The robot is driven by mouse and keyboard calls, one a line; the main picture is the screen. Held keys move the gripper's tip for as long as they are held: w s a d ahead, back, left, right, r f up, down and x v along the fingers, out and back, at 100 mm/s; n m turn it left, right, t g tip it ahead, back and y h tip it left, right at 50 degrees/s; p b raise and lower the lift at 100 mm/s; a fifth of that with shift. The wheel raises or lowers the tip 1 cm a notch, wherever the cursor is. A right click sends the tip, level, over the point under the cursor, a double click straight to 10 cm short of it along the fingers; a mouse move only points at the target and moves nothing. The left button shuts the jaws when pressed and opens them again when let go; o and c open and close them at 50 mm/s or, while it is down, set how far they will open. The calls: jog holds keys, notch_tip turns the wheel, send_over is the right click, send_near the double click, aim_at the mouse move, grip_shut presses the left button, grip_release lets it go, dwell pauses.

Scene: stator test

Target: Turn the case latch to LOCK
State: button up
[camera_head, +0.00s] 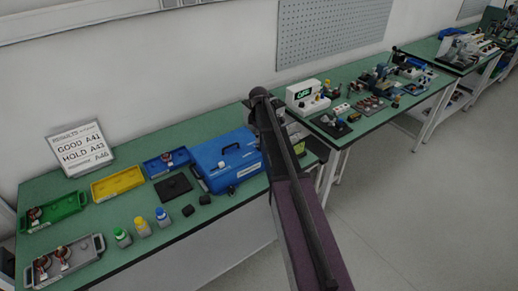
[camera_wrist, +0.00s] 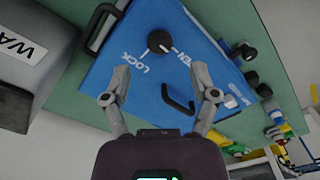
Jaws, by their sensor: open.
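The blue case (camera_head: 226,163) sits on the green bench in the head view, and its blue top (camera_wrist: 130,85) fills the middle of the wrist view. The latch (camera_wrist: 158,41) is a round black knob on that top, with a white mark toward the partly hidden OPEN lettering. The LOCK lettering (camera_wrist: 134,62) is at its lower left. A black handle (camera_wrist: 180,103) stands below the knob in the picture. My gripper (camera_wrist: 162,82) is open and empty, its fingers spread either side of the space below the knob, apart from it. In the head view my arm hides the gripper.
A grey box with partial lettering (camera_wrist: 28,62) stands left of the case in the wrist view. In the head view, yellow (camera_head: 117,184) and green (camera_head: 52,212) trays, small bottles (camera_head: 142,226) and a black plate (camera_head: 174,187) lie left of the case.

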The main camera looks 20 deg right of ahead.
jog(key=shift+f+b, duration=2.15)
jog(key=shift+f, duration=0.3)
grip_shut()
